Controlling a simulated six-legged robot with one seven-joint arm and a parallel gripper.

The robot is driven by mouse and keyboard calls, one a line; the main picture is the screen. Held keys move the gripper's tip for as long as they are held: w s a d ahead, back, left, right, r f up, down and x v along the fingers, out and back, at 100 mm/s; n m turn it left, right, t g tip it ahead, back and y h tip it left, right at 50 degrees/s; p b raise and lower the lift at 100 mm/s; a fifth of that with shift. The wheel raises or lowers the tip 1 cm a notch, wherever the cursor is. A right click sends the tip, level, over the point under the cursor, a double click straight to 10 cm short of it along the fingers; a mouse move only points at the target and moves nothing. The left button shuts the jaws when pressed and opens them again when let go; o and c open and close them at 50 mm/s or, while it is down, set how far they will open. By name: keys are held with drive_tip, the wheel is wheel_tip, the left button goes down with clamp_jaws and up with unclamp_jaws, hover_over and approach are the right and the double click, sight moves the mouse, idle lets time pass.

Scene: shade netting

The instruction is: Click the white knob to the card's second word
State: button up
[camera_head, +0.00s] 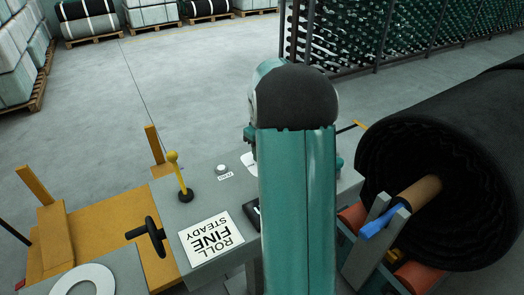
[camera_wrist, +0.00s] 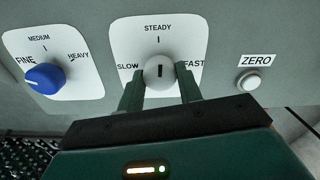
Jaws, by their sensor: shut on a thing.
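The white knob (camera_wrist: 158,70) is on a panel with the labels SLOW, STEADY and FAST around it. Its dark pointer line stands about upright, towards the STEADY tick above. My gripper (camera_wrist: 159,82) is shut on the white knob, one finger on each side. The card (camera_head: 212,238) lies on the console in the head view and reads ROLL, FINE, STEADY, upside down to me. In the head view my arm hides the gripper and the white knob.
A blue knob (camera_wrist: 45,78) with FINE, MEDIUM and HEAVY labels is left of the white one. A ZERO button (camera_wrist: 249,81) is to the right. A yellow-knobbed lever (camera_head: 180,175) and black handle (camera_head: 150,236) stand near the card. A black roll (camera_head: 450,150) lies at right.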

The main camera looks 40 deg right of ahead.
drive_tip(key=shift+r+n, duration=0.1)
drive_tip(key=shift+n, duration=0.3)
drive_tip(key=o, duration=1)
wheel_tip(320, 180, up, 14)
idle(0.4)
